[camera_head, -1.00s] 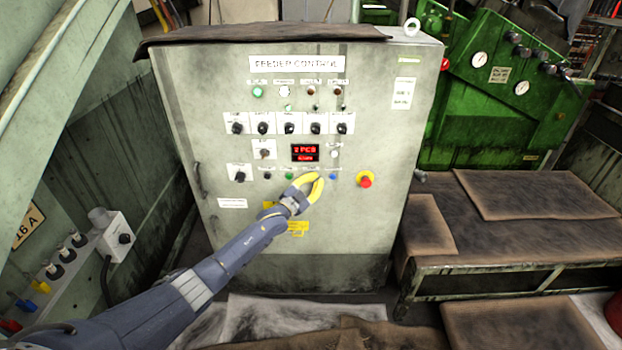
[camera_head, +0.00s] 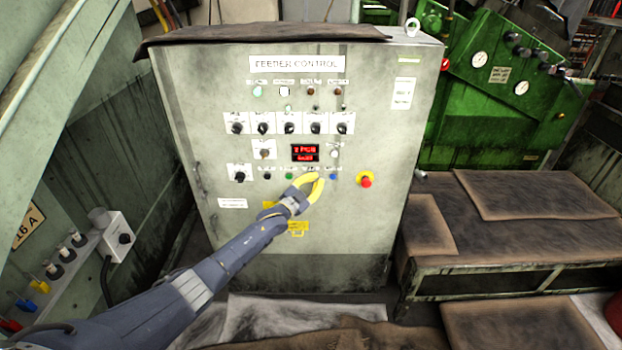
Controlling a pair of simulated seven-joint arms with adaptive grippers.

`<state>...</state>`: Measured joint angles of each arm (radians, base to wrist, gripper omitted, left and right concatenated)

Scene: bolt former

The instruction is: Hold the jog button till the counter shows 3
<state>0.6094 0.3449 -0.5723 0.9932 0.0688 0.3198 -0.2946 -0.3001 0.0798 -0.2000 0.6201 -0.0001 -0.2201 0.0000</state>
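The grey feeder control cabinet (camera_head: 225,120) stands in front of me. Its counter display (camera_head: 305,152) glows red; the top line seems to read 2 PCS, and the lower line is too small to read. Below it is a button row with a black button (camera_head: 267,176), a green button (camera_head: 289,176) and a blue button (camera_head: 333,176). The labels are too small to tell which is the jog button. My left gripper (camera_head: 318,180) has its yellow fingers at the panel between the green and blue buttons, hiding that part of the row. Contact and finger gap are unclear. My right gripper is out of view.
A red emergency stop (camera_head: 366,180) on a yellow base sits right of the button row. Selector knobs (camera_head: 289,128) and lamps line the panel above. A low bench (camera_head: 500,262) stands at the right, and a green machine (camera_head: 480,110) behind it.

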